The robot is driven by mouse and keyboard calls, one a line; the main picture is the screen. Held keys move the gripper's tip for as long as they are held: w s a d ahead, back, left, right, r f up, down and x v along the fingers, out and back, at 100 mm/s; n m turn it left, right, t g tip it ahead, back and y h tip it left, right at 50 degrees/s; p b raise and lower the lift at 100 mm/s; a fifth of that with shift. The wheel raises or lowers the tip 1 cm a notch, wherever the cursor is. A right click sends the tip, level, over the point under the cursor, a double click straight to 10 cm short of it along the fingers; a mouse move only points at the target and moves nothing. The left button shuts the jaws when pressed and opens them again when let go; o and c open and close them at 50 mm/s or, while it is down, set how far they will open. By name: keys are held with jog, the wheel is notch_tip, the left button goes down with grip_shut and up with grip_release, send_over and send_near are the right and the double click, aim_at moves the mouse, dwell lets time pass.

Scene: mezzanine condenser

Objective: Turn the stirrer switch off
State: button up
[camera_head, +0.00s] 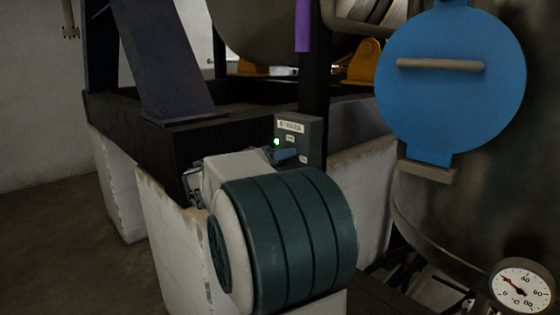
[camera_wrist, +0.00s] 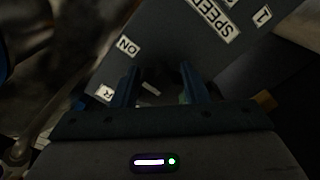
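The grey stirrer switch box (camera_head: 312,135) stands beyond my arm in the head view, with several white labels on its face. In the wrist view, the box face (camera_wrist: 170,38) is close and tilted, with labels reading "ON", "SPEED" and "1", and a partly hidden one starting with "R". My gripper (camera_wrist: 160,80) is open, its two dark fingers apart just in front of the face. Between them is a dark area with a small pale mark; I cannot tell the switch's position or whether a finger touches it. In the head view, my gripper (camera_head: 286,156) is small at the box's lower left.
A round blue cover with a handle (camera_head: 450,85) sits at the right, on a large metal vessel (camera_head: 490,190). A temperature dial (camera_head: 522,286) is at the lower right. A dark frame (camera_head: 135,125) on pale blocks is behind. Open floor (camera_head: 55,235) lies at the left.

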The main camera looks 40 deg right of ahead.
jog(key=shift+n, duration=0.3)
jog(key=n+b, duration=0.1)
jog(key=n, duration=0.2)
jog(key=shift+n, duration=0.3)
jog(key=n, duration=0.4)
jog(key=shift+s+r+p, duration=0.1)
jog(key=shift+r+p, duration=0.1)
jog(key=shift+p, duration=0.15)
jog(key=n+p, duration=0.1)
jog(key=n, duration=0.1)
jog(key=n+p, duration=0.1)
jog(key=n, duration=0.2)
jog(key=shift+r+n+p, duration=0.25)
jog(key=shift+n+p, duration=0.15)
jog(key=shift+f+n+p, duration=0.1)
jog(key=shift+n+p, duration=1.2)
jog(key=shift+n, duration=0.6)
jog(key=o, duration=1)
